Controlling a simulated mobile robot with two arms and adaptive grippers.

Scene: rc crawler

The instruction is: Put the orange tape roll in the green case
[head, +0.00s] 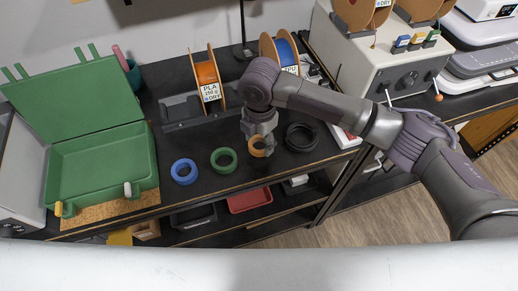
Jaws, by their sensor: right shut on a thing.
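The orange tape roll (257,152) is near the front edge of the black bench. My right gripper (262,146) comes down on it from above and is shut on it; the fingers hide part of the roll. I cannot tell whether the roll is lifted off the bench. The green case (100,168) lies open at the left of the bench, its lid (75,103) tilted up at the back. The case's inside looks empty. My left gripper is not in view.
A blue tape roll (184,171) and a green tape roll (224,160) lie between the case and my right gripper. A black roll (301,137) lies just right of it. Filament spools, one orange (207,78), stand behind. A grey machine (395,65) stands at the right.

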